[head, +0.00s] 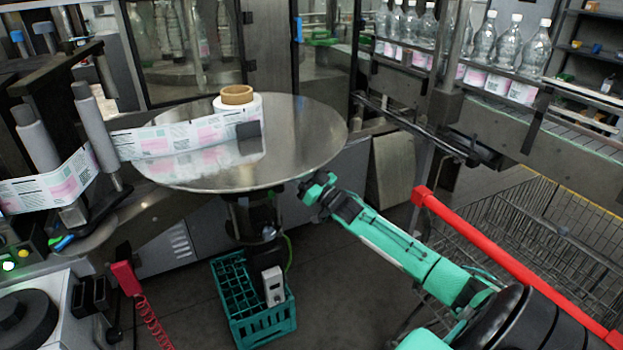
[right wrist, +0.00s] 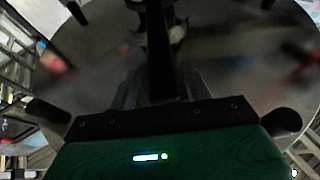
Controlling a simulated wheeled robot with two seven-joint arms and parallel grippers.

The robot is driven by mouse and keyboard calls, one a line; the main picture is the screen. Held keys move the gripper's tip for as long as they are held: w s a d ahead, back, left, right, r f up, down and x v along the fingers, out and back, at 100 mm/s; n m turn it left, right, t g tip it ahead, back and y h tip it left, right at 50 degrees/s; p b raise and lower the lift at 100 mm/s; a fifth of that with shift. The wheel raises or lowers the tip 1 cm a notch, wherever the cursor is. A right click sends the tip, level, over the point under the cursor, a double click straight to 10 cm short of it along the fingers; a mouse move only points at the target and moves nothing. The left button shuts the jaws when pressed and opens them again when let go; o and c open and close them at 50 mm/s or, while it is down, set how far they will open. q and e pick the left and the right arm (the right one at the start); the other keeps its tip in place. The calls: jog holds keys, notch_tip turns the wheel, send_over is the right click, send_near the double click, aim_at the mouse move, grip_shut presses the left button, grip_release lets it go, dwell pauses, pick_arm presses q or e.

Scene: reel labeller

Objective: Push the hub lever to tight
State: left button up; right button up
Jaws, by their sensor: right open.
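A shiny round steel plate (head: 310,140) stands at the centre left of the head view. A white label reel with a brown core (head: 237,95) sits on it. Below the plate is a dark hub column (head: 240,213). I cannot clearly make out the hub lever or its position. My right gripper (head: 311,188) is open, at the lower right of the plate's rim, to the right of the column. In the right wrist view the round plate (right wrist: 225,60) fills the background, with a dark upright bar (right wrist: 157,50) in the middle. My left gripper is not in view.
A green crate (head: 252,322) stands on the floor below the plate. A red rail (head: 500,255) and a wire cage (head: 560,225) lie to the right. Bottles (head: 505,45) stand on a conveyor at the back right. A printed label web (head: 170,140) runs left from the reel.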

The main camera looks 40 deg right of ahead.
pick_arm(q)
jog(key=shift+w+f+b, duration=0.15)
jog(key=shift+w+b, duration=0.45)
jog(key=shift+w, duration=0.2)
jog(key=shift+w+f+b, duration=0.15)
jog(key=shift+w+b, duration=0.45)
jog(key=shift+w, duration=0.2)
pick_arm(e)
jog(key=v, duration=1.3)
jog(key=shift+s, duration=0.2)
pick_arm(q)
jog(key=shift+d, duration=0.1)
pick_arm(e)
jog(key=shift+d, duration=0.15)
